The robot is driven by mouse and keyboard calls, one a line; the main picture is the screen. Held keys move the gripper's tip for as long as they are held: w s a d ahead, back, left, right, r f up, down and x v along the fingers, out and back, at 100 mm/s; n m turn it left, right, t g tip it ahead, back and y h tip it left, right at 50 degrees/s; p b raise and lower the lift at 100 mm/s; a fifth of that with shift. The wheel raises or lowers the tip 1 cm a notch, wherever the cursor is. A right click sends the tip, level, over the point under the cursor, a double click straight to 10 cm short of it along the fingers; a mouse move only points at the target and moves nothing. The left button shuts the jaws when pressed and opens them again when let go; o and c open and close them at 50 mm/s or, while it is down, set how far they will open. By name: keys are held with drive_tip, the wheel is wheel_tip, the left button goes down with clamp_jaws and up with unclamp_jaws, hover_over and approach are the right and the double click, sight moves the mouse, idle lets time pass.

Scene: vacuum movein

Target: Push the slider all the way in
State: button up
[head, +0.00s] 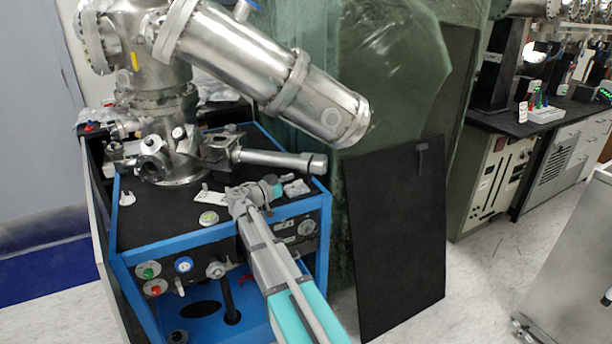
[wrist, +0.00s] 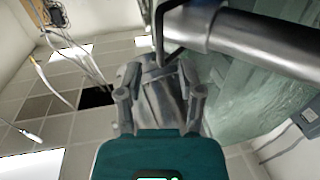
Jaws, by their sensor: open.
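The slider appears to be the horizontal metal tube (head: 270,158) reaching right from the vacuum chamber's base, with a dark cap (head: 318,164) at its outer end. In the wrist view a metal tube (wrist: 265,45) crosses the upper right, with a bent dark bracket beside it; I cannot tell for sure that it is the slider. My gripper (head: 297,187) is just below the tube's outer part in the head view. In the wrist view my gripper (wrist: 159,75) has its two grey fingers apart, with nothing clearly held between them. Contact with the tube cannot be told.
The steel chamber (head: 165,110) stands on a blue-framed cart (head: 170,248) with knobs and buttons in front. A large angled steel cylinder (head: 285,75) hangs above. A black panel (head: 398,240) and green sheeting (head: 390,85) are to the right.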

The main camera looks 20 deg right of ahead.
sight(308, 180)
drive_tip(key=shift+x, duration=3.15)
drive_tip(key=shift+c, duration=0.2)
clamp_jaws()
